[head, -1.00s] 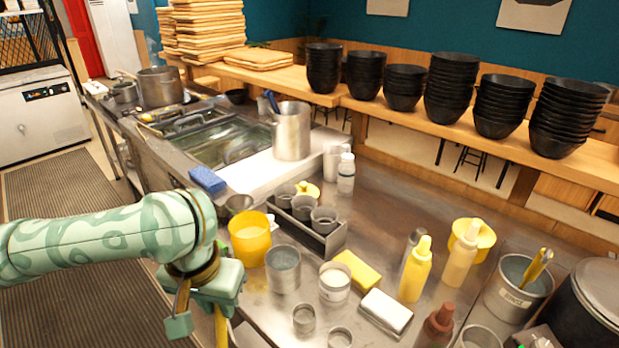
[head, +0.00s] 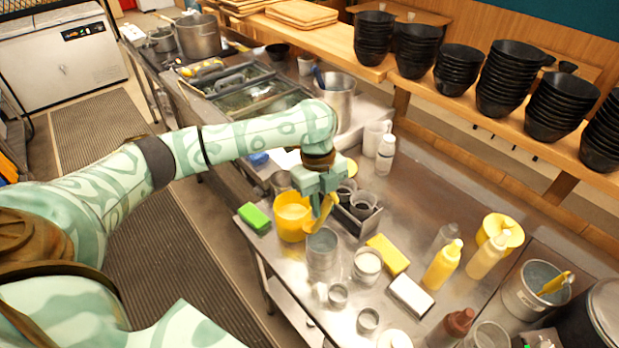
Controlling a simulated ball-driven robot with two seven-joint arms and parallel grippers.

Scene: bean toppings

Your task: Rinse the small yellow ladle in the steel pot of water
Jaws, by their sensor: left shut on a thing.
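My left gripper (head: 320,193) is shut on the small yellow ladle (head: 324,214) and holds it slanting downward. The ladle's lower end is between the yellow tub (head: 291,224) and a steel pot (head: 323,262) with grey, water-like contents. It appears above the pot's back rim, but I cannot tell whether it touches anything. Another steel pot (head: 522,300) stands at the right with a yellow utensil leaning in it. My right gripper is not in view.
A steel caddy (head: 366,222) with cups is right of the gripper. A green sponge (head: 254,218), a yellow sponge (head: 388,254) and sauce bottles (head: 443,266) stand nearby. Small steel cups crowd the front. Bare steel counter (head: 440,190) lies behind the bottles.

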